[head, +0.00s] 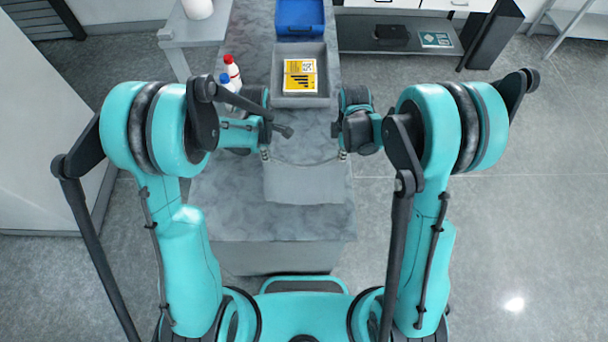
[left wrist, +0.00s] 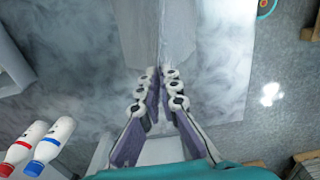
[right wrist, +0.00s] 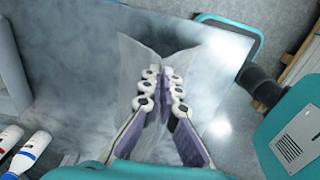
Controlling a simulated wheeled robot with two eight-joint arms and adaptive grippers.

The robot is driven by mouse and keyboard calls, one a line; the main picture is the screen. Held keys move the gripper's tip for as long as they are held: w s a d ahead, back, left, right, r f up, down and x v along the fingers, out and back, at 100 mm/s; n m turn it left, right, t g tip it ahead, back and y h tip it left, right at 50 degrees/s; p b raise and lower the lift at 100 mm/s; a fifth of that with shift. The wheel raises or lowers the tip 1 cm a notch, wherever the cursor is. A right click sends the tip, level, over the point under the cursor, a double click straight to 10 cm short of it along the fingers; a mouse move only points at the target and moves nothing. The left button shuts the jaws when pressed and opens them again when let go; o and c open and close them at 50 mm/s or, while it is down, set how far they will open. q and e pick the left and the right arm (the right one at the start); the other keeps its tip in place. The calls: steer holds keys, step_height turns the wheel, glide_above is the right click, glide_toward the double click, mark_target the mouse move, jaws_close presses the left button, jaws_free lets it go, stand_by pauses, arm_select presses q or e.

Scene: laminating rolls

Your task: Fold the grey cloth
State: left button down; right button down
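The grey cloth (head: 305,188) lies on the marbled grey table, towards its near end. Its far edge is raised and sags between my two grippers. My left gripper (head: 265,154) is shut on the far left corner; the cloth also shows beyond its fingers in the left wrist view (left wrist: 140,35). My right gripper (head: 343,155) is shut on the far right corner. In the right wrist view the cloth (right wrist: 135,75) creases up to the fingertips (right wrist: 162,76). The fingers hide the pinched corners.
A grey bin (head: 303,101) holding a yellow pack (head: 300,77) stands beyond the cloth, with a blue bin (head: 300,15) behind it.

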step_height(320, 180, up, 8)
steer(key=p, duration=0.6)
steer(key=shift+f, duration=0.15)
